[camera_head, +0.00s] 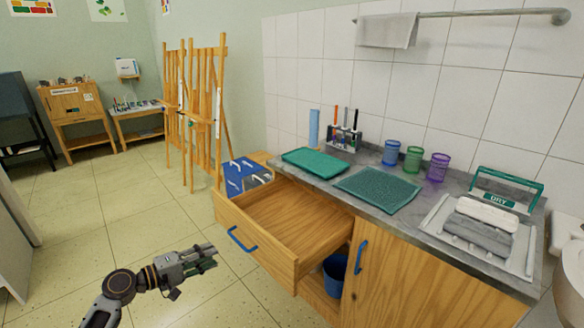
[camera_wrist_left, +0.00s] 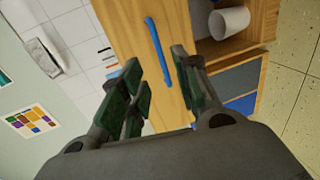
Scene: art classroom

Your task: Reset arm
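My left gripper (camera_head: 208,258) is on an arm that comes in from the lower left in the head view. It hangs over the tiled floor, in front of and apart from the open wooden drawer (camera_head: 266,262). In the left wrist view the two green-padded fingers (camera_wrist_left: 163,80) stand apart with nothing between them, so it is open and empty. A blue handle (camera_wrist_left: 158,50) on a wooden front shows beyond the fingers, not touched. My right gripper is in neither view.
The drawer sticks out from under the grey counter (camera_head: 362,208); its blue handle (camera_head: 241,240) faces me. A blue bin (camera_head: 335,274) stands in the cabinet below. Wooden easels (camera_head: 200,110) stand behind. The floor (camera_head: 110,215) at the left is free.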

